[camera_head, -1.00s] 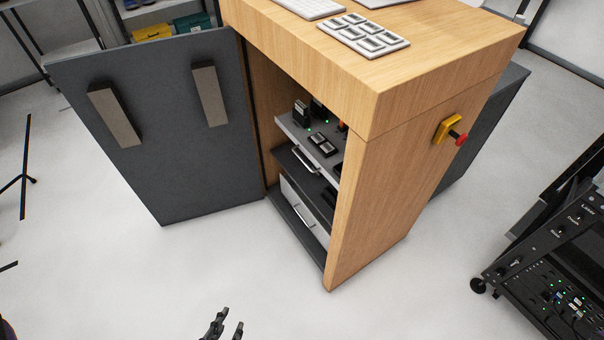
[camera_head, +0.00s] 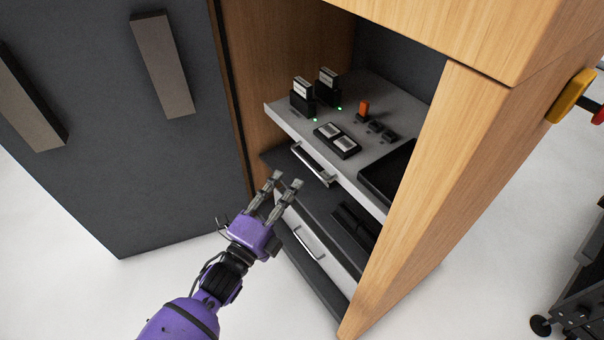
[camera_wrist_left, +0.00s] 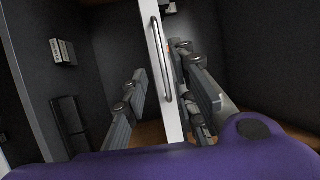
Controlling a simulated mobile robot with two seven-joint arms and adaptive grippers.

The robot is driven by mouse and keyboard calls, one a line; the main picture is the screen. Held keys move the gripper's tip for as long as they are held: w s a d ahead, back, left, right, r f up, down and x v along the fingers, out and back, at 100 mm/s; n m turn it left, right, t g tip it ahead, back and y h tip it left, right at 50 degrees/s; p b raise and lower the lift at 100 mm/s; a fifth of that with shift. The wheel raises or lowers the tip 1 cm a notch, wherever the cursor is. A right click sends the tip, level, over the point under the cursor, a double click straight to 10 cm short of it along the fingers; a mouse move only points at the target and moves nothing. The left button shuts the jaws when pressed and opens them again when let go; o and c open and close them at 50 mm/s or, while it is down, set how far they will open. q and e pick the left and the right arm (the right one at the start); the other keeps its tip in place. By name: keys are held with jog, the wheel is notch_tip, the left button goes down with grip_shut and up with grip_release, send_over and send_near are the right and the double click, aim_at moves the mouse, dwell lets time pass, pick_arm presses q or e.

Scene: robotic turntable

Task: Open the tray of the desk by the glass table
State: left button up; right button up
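The desk is a wooden cabinet (camera_head: 470,140) with its dark door (camera_head: 120,190) swung open to the left. Inside, a light grey tray (camera_head: 285,118) carries small black devices and has a silver handle (camera_head: 312,164) on its front. The handle also shows upright on a white front strip in the left wrist view (camera_wrist_left: 162,60). My left gripper (camera_head: 286,181) is open and empty, just left of and below the handle in the head view. In the wrist view its fingers (camera_wrist_left: 165,88) appear on either side of the handle strip; contact cannot be told. My right gripper is out of view.
A dark shelf sits below the tray, and a white drawer with its own handle (camera_head: 310,244) is under it. A yellow and red button (camera_head: 573,97) sticks out of the cabinet's right side. A black rack (camera_head: 575,300) stands at right. Floor at lower left is clear.

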pick_arm(q)
jog(key=b+x, duration=0.1)
jog(key=x, duration=0.6)
jog(key=shift+w, duration=0.25)
jog(key=shift+d+r, duration=0.1)
grip_shut()
